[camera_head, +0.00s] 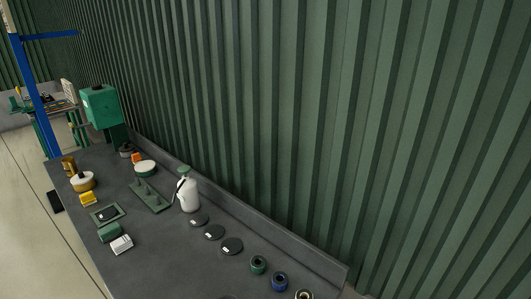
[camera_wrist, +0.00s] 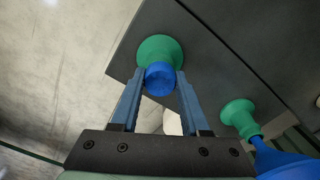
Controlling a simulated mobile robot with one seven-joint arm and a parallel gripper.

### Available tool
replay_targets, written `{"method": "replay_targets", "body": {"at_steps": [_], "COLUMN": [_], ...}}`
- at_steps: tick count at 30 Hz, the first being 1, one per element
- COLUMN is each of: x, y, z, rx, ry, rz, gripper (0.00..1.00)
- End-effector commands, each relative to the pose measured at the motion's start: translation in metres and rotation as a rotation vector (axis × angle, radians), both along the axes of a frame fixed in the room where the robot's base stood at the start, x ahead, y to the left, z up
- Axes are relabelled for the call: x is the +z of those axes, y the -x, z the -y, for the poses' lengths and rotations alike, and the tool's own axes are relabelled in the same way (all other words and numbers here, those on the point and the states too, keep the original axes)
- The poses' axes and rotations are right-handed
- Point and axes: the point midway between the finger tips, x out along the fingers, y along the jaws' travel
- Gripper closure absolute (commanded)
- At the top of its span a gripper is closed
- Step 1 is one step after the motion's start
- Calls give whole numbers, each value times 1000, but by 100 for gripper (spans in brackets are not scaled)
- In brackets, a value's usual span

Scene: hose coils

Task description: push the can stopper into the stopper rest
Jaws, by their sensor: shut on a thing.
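In the wrist view my gripper (camera_wrist: 160,82) has its two blue fingers closed on the blue end of a piece with a flared green part (camera_wrist: 160,53); I take this to be the can stopper. The piece is in front of a dark surface's edge, and I cannot tell whether it touches anything. A second flared green piece (camera_wrist: 239,115) with a blue neck is to the right, near a large blue body (camera_wrist: 285,165). I cannot tell which thing is the stopper rest. My gripper is not in the head view.
In the head view a grey bench (camera_head: 150,255) runs along a ribbed green wall. It bears a white can (camera_head: 188,197), a green pegged rack (camera_head: 150,197), several black discs (camera_head: 213,232) and rings (camera_head: 258,264). The bench front near the discs is clear.

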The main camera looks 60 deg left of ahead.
Motion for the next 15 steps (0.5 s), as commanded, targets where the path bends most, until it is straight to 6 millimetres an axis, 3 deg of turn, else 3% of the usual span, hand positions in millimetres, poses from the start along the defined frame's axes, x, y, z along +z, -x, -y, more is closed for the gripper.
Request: {"method": "replay_targets", "body": {"at_steps": [8, 9, 15], "x": [0, 0, 0], "y": [0, 0, 0], "z": [0, 0, 0], "rx": [0, 0, 0], "ry": [0, 0, 0], "rz": [0, 0, 0], "gripper": [100, 53, 20]}}
